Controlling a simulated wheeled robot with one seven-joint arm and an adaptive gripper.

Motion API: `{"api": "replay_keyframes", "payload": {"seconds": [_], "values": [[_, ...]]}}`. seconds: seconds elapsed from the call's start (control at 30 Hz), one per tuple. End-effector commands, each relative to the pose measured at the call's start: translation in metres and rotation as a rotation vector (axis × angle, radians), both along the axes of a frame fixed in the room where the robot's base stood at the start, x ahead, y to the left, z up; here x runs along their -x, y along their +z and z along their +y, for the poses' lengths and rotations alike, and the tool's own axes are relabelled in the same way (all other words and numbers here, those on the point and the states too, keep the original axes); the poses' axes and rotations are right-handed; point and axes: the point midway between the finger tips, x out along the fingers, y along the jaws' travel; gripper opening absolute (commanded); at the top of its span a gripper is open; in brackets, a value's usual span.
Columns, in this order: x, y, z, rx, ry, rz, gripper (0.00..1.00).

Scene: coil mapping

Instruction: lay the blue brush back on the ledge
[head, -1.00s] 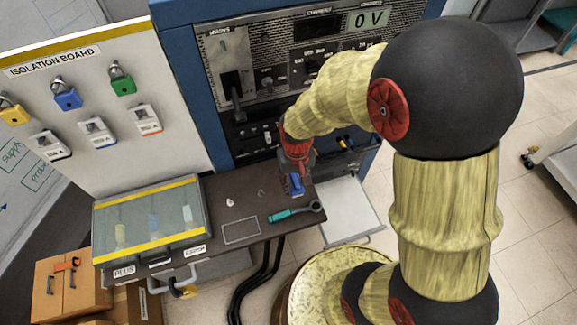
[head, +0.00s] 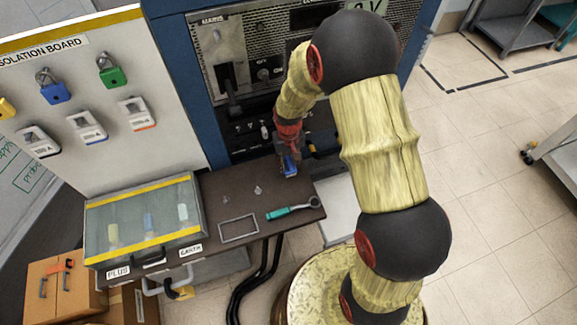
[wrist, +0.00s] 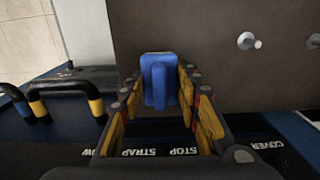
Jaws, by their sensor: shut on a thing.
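The blue brush (head: 290,167) is in my gripper (head: 288,152), at the back right of the dark brown ledge (head: 218,180) in the head view. In the wrist view the blue brush (wrist: 160,82) sits upright between the two yellow-padded fingers of my gripper (wrist: 160,88), with the brown ledge surface (wrist: 210,45) beyond it. Whether the brush touches the ledge cannot be told. Its lower side is hidden.
A teal-handled ratchet (head: 292,209), an outlined rectangle (head: 239,228) and small pale pieces (head: 257,190) lie on the ledge. A clear-lidded box (head: 145,220) stands left. The blue cabinet (head: 182,90) rises behind. Black-and-yellow handles (wrist: 62,88) are left in the wrist view.

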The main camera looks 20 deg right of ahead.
Motion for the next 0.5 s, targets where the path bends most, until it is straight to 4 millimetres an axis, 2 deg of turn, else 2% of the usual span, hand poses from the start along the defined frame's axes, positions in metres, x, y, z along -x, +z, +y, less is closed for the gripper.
{"api": "replay_keyframes", "payload": {"seconds": [0.03, 0.1, 0.47, 0.5], "values": [[0.0006, -0.0102, 0.0001, 0.000, 0.000, 0.002, 0.01], [-0.0001, -0.0145, 0.0002, 0.000, 0.000, 0.000, 0.01], [-0.0001, -0.0171, 0.0003, 0.000, 0.000, -0.001, 0.01], [-0.0001, -0.0170, 0.0003, 0.000, 0.000, -0.001, 0.34]]}}
